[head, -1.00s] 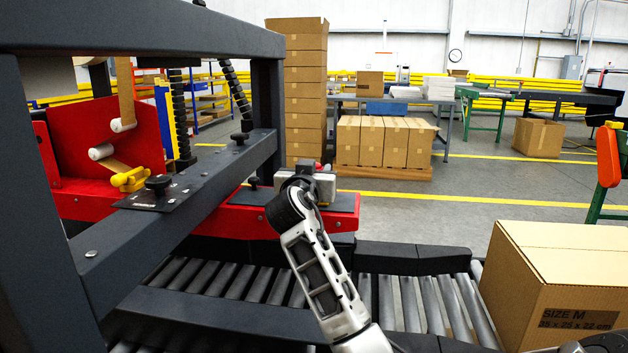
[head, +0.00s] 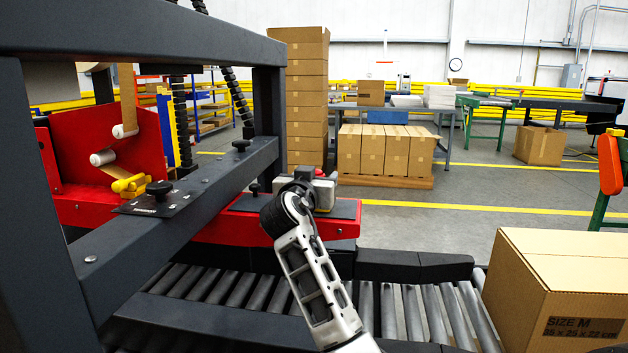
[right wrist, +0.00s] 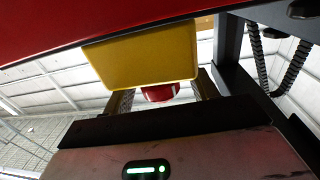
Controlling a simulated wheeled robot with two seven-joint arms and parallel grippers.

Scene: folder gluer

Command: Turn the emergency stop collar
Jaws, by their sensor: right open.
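In the right wrist view a yellow box (right wrist: 145,55) hangs under a red machine part, with a red round emergency stop knob (right wrist: 160,92) below it. My right gripper (right wrist: 162,97) is open, with one finger on each side of the red knob. I cannot tell whether the fingers touch it; the dark edge of my gripper body hides its lower part. In the head view my right gripper (head: 312,184) is at the end of the red machine beam, and my own wrist hides most of the stop there. My left gripper is not in view.
The dark machine frame (head: 190,200) stands close on the left, above the roller conveyor (head: 240,290). A large carton (head: 560,285) sits at the right. Stacked cartons (head: 305,100) stand behind the machine. Floor beyond the conveyor is mostly clear.

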